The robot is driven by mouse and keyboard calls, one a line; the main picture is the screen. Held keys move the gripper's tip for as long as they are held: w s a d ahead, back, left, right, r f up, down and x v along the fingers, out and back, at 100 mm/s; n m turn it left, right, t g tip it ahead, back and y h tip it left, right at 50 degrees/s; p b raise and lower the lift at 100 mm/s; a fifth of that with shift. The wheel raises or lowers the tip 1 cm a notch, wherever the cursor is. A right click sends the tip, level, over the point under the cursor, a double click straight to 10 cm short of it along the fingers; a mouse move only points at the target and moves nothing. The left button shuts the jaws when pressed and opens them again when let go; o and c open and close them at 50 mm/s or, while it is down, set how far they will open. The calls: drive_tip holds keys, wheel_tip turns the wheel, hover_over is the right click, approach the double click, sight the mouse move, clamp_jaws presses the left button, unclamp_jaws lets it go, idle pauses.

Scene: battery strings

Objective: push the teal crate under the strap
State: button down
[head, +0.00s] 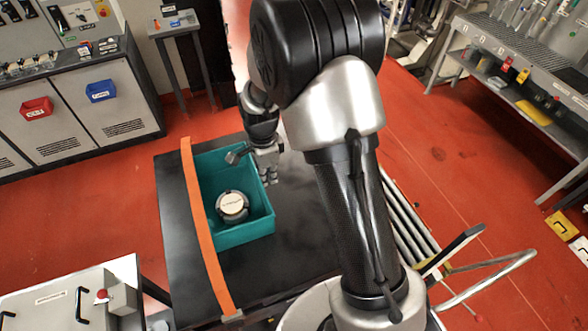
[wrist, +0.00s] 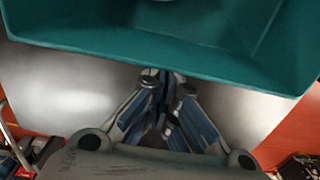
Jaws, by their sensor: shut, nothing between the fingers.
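The teal crate (head: 247,233) sits on a dark tabletop (head: 262,263) in the head view, with a round, pale-topped object (head: 232,205) inside it. The orange strap (head: 205,243) runs lengthwise along the crate's left side. The crate's left edge meets the strap's line in the picture; I cannot tell how much of it lies beneath. My gripper (head: 269,180) is at the crate's right side, fingers pointing down. In the wrist view my shut, empty gripper (wrist: 166,78) is close against the outside of the crate wall (wrist: 130,48); contact is unclear.
A control box (head: 75,300) is at the front left. A shelf bench (head: 520,60) is at the right. Bare tabletop lies left of the strap.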

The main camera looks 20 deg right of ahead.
sight(242, 192)
drive_tip(key=a, duration=0.7)
drive_tip(key=shift+a, duration=0.35)
drive_tip(key=shift+d, duration=0.1)
drive_tip(key=d, duration=0.4)
drive_tip(key=shift+w+d+r+b, duration=0.1)
drive_tip(key=shift+r+b, duration=0.1)
drive_tip(key=shift+b, duration=0.2)
wheel_tip(242, 192, up, 10)
drive_tip(key=shift+f, duration=0.15)
